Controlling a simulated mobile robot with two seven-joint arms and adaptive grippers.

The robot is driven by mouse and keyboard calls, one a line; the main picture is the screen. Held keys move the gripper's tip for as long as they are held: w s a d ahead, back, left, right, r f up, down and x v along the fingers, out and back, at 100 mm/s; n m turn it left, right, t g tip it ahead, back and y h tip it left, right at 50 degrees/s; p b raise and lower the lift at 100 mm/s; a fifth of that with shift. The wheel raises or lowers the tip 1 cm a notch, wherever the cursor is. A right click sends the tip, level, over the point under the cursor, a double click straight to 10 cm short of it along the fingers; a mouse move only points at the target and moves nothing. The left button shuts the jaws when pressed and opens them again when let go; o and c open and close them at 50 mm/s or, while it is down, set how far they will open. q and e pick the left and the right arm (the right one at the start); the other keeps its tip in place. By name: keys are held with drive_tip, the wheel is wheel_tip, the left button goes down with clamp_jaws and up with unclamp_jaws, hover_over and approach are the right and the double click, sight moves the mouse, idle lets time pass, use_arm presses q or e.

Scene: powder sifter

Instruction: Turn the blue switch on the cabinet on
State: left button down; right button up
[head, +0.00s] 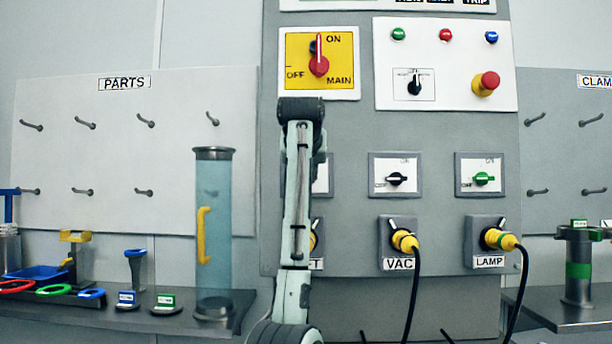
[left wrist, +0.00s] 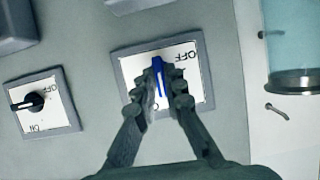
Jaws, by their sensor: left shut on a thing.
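The blue switch (left wrist: 158,72) sits on a white plate with a grey frame (left wrist: 125,63) on the cabinet, in the left wrist view. An upside-down OFF label is at the plate's upper right; the ON label is mostly hidden by the fingers. The blue handle stands nearly upright in that view. My left gripper (left wrist: 163,88) is shut on the handle, one finger on each side. In the head view my left arm hides the blue switch; only the right part of its plate (head: 321,174) shows. My right gripper is in neither view.
A black switch (head: 396,179) and a green switch (head: 483,179) are to the right on the cabinet (head: 440,135). The yellow MAIN panel (head: 343,80) is above. Yellow plugs with cables (head: 404,241) stick out below. A tall blue tube (head: 213,270) stands left of my arm.

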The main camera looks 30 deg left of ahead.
use_arm(q)
drive_tip(key=c, duration=1.6)
unclamp_jaws()
drive_tip(key=v, duration=1.2)
drive_tip(key=shift+r, duration=0.1)
